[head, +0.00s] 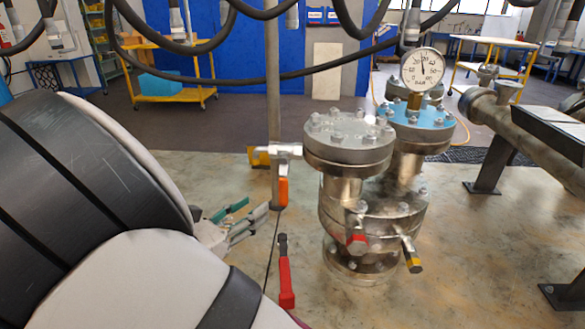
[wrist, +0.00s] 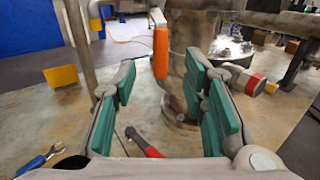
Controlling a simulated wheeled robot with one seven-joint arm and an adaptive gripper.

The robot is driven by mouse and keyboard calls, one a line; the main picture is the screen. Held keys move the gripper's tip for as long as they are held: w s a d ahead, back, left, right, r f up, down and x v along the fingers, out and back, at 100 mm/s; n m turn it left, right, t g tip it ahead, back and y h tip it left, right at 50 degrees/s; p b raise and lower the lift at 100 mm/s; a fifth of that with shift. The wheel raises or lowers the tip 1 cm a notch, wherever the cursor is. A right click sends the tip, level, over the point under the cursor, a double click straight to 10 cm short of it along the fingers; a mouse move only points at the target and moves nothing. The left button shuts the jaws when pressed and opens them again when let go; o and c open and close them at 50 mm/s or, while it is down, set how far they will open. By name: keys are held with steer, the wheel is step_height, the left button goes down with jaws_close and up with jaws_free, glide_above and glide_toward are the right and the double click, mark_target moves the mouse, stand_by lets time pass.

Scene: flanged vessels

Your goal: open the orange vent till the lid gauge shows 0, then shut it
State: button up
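The orange vent handle (head: 283,192) hangs straight down from a silver valve (head: 284,152) on the left side of the grey-lidded vessel neck (head: 348,140). The lid gauge (head: 422,68) stands on the blue lid (head: 417,118) behind; its needle points almost straight up, well away from 0. My gripper (head: 250,222) is left of and a little below the handle. In the wrist view my gripper (wrist: 161,88) has its green-padded fingers wide apart, with nothing held. The orange handle (wrist: 160,53) shows beyond and between the fingertips, apparently untouched.
A red-capped fitting (head: 357,243) and a yellow-tipped fitting (head: 412,262) stick out from the vessel's front. A red-handled tool (head: 286,285) is below the vent. An upright pole (head: 273,90) stands just behind the valve. Dark hoses (head: 250,78) hang across the top.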

mark_target(280, 189)
steer(key=x, duration=1.1)
steer(key=shift+w+b, duration=0.1)
steer(key=shift+b, duration=0.3)
jaws_close()
